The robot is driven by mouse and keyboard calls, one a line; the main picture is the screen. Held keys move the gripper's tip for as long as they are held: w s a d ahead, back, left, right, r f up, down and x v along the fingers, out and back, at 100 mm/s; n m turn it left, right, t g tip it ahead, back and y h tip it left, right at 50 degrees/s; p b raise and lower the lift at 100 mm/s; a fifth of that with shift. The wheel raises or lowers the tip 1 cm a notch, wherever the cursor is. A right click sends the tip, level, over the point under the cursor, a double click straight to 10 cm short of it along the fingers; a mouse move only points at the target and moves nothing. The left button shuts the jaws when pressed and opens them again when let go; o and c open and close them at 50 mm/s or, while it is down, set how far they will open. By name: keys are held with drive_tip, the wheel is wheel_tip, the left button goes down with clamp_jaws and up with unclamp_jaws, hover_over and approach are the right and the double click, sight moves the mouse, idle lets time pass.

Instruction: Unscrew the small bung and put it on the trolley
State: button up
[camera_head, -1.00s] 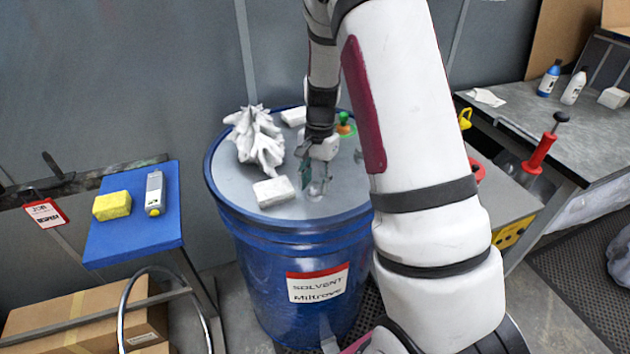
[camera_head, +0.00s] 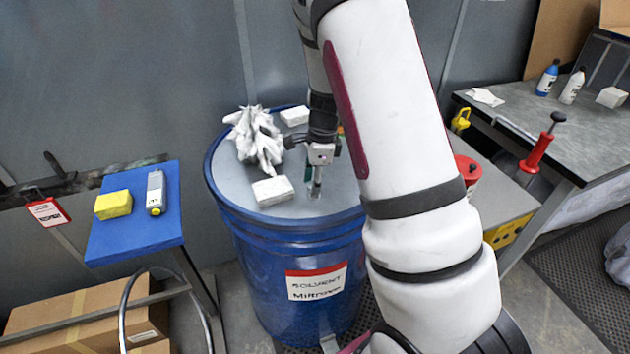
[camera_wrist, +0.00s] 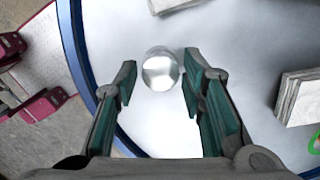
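The small bung (camera_wrist: 160,72) shows in the wrist view as a round, shiny silver piece on the grey top of the blue drum (camera_head: 300,235). My gripper (camera_wrist: 160,84) is open, with green-padded fingers on either side of the bung and a gap to each. In the head view my gripper (camera_head: 316,183) points down over the front right of the drum top and largely hides the bung. The blue-topped stand (camera_head: 125,232) at left may be the trolley; I cannot tell for certain.
On the drum lie a crumpled white cloth (camera_head: 256,140) and white blocks (camera_head: 272,191) (camera_head: 294,116). A yellow sponge (camera_head: 113,205) and a grey-white bottle (camera_head: 155,192) sit on the blue stand, with bare room near its front. A grey bench (camera_head: 520,125) stands right.

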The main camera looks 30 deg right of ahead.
drive_tip(key=m, duration=0.2)
drive_tip(key=shift+s+m, duration=0.15)
drive_tip(key=shift+m, duration=0.15)
drive_tip(key=m, duration=0.2)
drive_tip(key=m+p, duration=0.1)
drive_tip(key=m, duration=0.1)
drive_tip(key=shift+a+t+h, duration=0.15)
drive_tip(key=shift+t+h, duration=0.15)
drive_tip(key=m, duration=0.6)
drive_tip(key=shift+h+p, duration=0.3)
drive_tip(key=shift+p, duration=0.1)
drive_tip(key=c, duration=0.8)
drive_tip(key=shift+o, duration=0.2)
drive_tip(key=shift+n, duration=0.5)
drive_tip(key=shift+r, duration=0.1)
drive_tip(key=shift+r+p, duration=0.8)
drive_tip(key=shift+r, duration=1.2)
